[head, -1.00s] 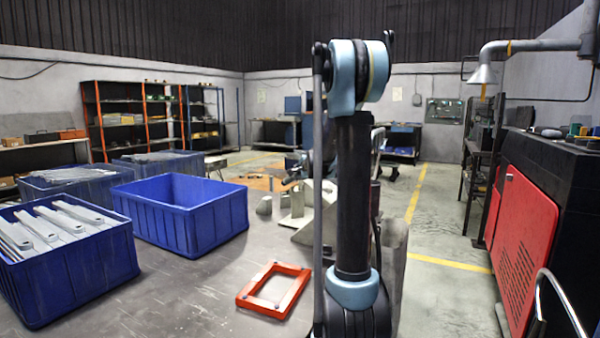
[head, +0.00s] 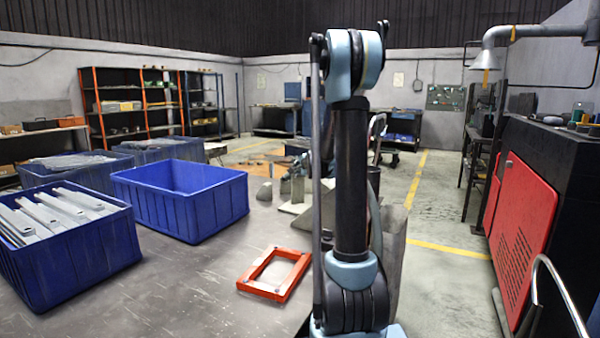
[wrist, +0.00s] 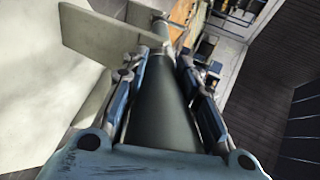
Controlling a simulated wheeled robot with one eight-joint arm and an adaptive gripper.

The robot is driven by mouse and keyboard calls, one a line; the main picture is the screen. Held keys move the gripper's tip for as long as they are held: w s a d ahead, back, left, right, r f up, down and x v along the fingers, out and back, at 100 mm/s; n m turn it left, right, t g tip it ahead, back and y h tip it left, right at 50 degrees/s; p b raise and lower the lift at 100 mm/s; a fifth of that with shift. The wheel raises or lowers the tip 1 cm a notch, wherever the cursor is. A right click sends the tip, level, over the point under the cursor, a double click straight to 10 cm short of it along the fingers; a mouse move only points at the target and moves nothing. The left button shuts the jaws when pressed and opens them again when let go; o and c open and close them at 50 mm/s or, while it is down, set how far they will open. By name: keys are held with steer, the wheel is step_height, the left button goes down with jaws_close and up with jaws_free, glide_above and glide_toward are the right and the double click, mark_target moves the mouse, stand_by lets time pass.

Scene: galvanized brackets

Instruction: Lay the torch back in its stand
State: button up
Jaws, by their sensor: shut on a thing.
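In the wrist view my gripper (wrist: 158,82) is shut on the torch (wrist: 165,112), a dark, smooth, tapered body between its two fingers. The torch points away from the wrist toward pale upright plates (wrist: 100,33) at the top left, which may be part of the stand. I cannot tell whether it touches them. In the head view, grey angled metal pieces (head: 298,190) stand at the far end of the table, left of my arm, and may be the same stand.
An empty blue crate (head: 185,215) and a blue crate of metal brackets (head: 75,262) stand on the grey table (head: 190,285). An orange-red frame (head: 262,289) lies near the front. A red-and-black machine (head: 530,215) stands at the right. The table's middle is bare.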

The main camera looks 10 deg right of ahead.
steer(key=shift+f, duration=0.15)
stand_by(0.5)
steer(key=o, duration=1.1)
steer(key=shift+v, duration=5.9)
steer(key=shift+d, duration=0.1)
